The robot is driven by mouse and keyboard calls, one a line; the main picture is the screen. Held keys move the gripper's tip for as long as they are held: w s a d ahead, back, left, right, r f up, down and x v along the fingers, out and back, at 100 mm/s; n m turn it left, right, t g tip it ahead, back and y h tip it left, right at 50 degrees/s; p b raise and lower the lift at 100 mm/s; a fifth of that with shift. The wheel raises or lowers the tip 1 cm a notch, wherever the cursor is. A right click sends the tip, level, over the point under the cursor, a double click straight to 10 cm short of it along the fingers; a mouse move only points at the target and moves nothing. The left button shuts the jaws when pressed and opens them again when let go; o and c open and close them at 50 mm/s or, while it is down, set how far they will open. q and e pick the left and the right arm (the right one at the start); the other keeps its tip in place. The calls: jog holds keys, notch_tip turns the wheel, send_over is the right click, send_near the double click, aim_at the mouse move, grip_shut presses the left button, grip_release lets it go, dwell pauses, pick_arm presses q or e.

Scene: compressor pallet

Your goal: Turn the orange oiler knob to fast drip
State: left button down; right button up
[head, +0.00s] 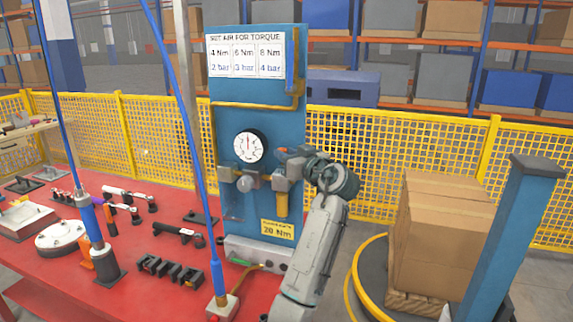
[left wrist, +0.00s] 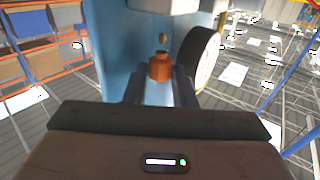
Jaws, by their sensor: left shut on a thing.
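The orange oiler knob (left wrist: 160,67) shows in the left wrist view between the two fingers of my left gripper (left wrist: 160,80), which is shut on it. The knob's marking and setting cannot be read. My right gripper is not in view.
A grey regulator (head: 248,182) sits left of the oiler, under the gauge. The red bench (head: 150,265) holds several tools and fittings. Boxes (head: 435,230) stand on a pallet at the right.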

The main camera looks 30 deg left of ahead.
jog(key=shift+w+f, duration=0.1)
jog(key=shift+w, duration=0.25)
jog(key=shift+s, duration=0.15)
pick_arm(q)
jog(key=c, duration=1.5)
grip_release()
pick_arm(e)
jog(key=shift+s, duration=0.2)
pick_arm(q)
jog(key=shift+r, duration=0.1)
